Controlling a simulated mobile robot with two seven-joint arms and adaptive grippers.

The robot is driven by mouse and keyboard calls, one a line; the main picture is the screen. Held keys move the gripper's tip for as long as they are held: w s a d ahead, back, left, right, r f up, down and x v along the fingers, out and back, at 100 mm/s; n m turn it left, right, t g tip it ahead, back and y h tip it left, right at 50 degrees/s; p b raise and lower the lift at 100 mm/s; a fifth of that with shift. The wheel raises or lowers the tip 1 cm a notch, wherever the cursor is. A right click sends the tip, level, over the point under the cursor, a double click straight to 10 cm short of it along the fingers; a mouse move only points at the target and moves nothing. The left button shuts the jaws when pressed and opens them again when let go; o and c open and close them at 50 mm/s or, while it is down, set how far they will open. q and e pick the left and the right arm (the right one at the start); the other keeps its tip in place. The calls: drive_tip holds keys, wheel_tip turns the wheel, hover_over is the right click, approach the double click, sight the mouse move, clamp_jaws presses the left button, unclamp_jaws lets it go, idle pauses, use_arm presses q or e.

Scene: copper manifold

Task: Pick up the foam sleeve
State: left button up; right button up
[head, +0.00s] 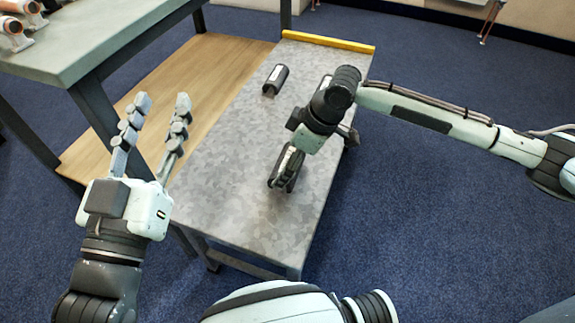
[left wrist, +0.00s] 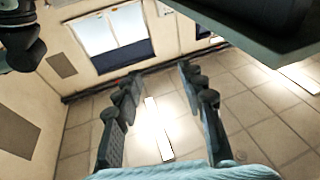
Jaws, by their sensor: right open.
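A short dark cylinder with a pale label, which looks like the foam sleeve (head: 276,78), lies on the grey metal table (head: 222,178) towards its far end. My right gripper (head: 284,180) is low over the middle of the table, nearer to me than the sleeve and apart from it. It is open, though its fingers overlap in this view and the gap is hard to see. My left gripper (head: 163,104) is raised at the left, open and empty. Its spread fingers also show in the left wrist view (left wrist: 158,80), with no sleeve there.
A yellow strip (head: 328,41) edges the far end of the table. A higher bench (head: 95,40) with copper-coloured parts (head: 14,30) stands at the left, above a wooden shelf (head: 205,80). The near part of the metal table is clear.

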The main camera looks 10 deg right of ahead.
drive_tip(key=c, duration=0.6)
drive_tip(key=shift+c, duration=0.2)
